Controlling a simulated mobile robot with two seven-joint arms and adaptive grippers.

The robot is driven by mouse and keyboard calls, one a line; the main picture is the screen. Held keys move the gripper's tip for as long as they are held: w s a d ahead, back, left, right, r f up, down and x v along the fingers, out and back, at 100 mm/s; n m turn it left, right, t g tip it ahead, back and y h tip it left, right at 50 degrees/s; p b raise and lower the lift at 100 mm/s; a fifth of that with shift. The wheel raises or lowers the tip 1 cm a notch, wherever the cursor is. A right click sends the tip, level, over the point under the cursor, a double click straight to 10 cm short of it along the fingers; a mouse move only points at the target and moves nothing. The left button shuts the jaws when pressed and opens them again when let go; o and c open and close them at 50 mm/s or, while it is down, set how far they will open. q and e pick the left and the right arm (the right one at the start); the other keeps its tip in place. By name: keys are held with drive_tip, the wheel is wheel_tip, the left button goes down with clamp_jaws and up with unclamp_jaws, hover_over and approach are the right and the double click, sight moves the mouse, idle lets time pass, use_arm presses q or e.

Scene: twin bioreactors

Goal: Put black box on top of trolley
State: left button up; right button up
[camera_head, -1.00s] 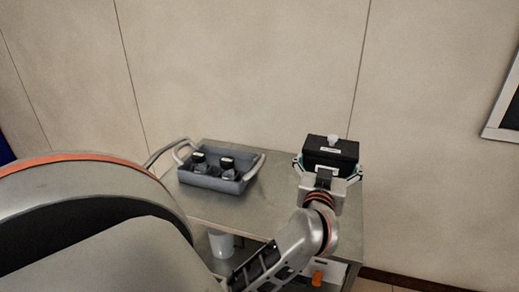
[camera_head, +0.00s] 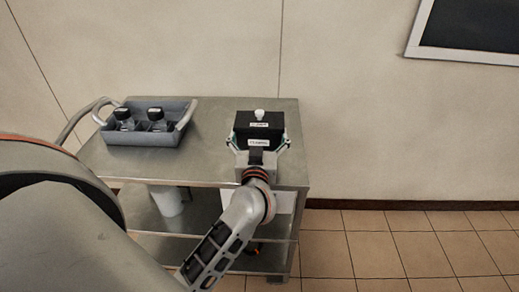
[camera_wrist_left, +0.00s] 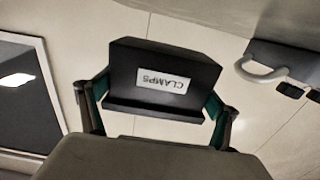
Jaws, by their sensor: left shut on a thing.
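The black box (camera_head: 259,128), with a white knob on top and a white label, is in my left gripper (camera_head: 258,150). The gripper's fingers are shut on its two sides. In the left wrist view the box (camera_wrist_left: 162,78) shows its "CLAMPS" label upside down, with a finger at each side. The metal trolley (camera_head: 215,112) stands against the wall. In the head view the box appears over the right part of its top shelf; I cannot tell whether it touches the shelf. My right gripper is not in view.
A grey tray (camera_head: 160,138) with handles and black-capped bottles stands on the left of the trolley top. A white container (camera_head: 168,200) is on the lower shelf. Tiled floor (camera_head: 400,245) is open to the right. A dark framed panel (camera_head: 470,25) is on the wall.

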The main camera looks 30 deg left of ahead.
use_arm(q)
wheel_tip(320, 180, down, 5)
drive_tip(key=shift+r+b, duration=0.1)
drive_tip(key=shift+b, duration=0.9)
drive_tip(key=shift+f, duration=0.2)
drive_tip(key=o, duration=1)
drive_tip(key=shift+r, duration=0.15)
drive_tip(key=v, duration=1.2)
drive_tip(key=s+d+f+m+t+h, duration=0.2)
drive_tip(key=d+f+m+t+h, duration=0.1)
drive_tip(key=d+f+m+h, duration=0.8)
drive_tip(key=s+f+g, duration=0.4)
drive_tip(key=s+f, duration=0.1)
drive_tip(key=f, duration=0.4)
drive_tip(key=s+f+g, duration=0.4)
drive_tip(key=s+f, duration=0.1)
drive_tip(key=f, duration=0.4)
drive_tip(key=shift+s+a+h+p, duration=0.3)
drive_tip(key=shift+a+h+p, duration=0.1)
drive_tip(key=shift+a+p, duration=0.05)
